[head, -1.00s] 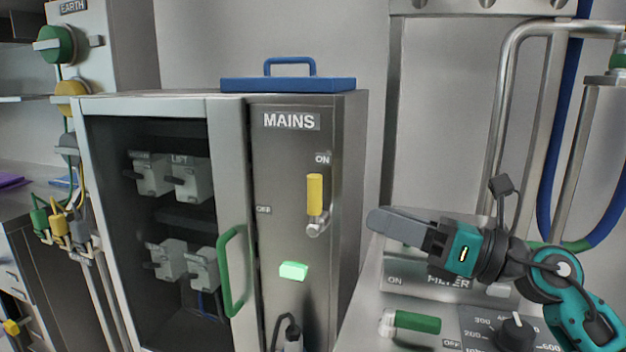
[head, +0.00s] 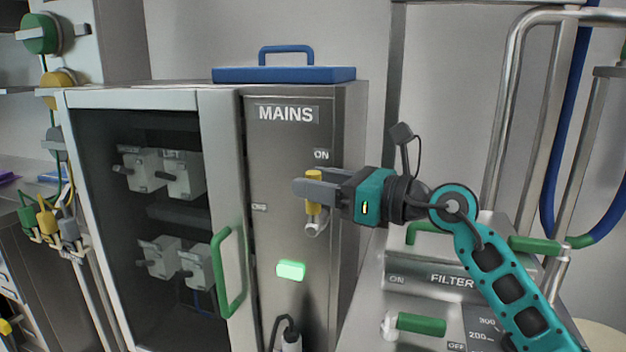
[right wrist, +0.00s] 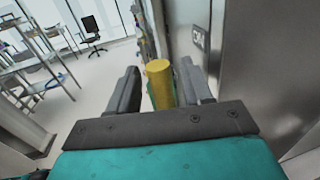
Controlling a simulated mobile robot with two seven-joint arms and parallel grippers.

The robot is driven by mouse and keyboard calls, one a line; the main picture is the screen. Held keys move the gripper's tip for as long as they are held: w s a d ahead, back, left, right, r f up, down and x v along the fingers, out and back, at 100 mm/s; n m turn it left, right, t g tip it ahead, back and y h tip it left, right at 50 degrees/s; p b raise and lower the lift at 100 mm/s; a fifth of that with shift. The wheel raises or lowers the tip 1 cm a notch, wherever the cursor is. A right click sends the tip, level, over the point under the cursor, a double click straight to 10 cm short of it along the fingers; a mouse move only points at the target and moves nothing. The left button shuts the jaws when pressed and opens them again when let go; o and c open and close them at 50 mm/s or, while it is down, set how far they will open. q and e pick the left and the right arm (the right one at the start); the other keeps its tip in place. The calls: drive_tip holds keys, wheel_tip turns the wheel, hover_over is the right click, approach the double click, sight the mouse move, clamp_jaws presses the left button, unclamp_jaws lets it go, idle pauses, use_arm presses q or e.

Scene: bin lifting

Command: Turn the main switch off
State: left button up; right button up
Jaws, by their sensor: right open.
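The main switch is on the grey MAINS cabinet (head: 262,150). Its yellow handle (head: 313,205) points up toward the ON label (head: 321,155); the OFF label (head: 259,207) is to its left. My right gripper (head: 305,188) is open at the handle, with its fingers across the upper part. In the right wrist view the yellow handle (right wrist: 160,82) stands between the two open fingers (right wrist: 162,88), with small gaps showing on both sides. Part of the handle is hidden by the fingers in the head view. My left gripper is not in view.
A green lit indicator (head: 291,270) is below the switch. A green door handle (head: 229,272) stands out at the left on the glass-fronted door. A FILTER unit (head: 452,282) with a green-handled switch (head: 421,324) is at the lower right. A blue lid (head: 283,74) lies on top.

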drive_tip(key=shift+w+a, duration=0.3)
drive_tip(key=shift+a, duration=0.2)
clamp_jaws()
idle(0.3)
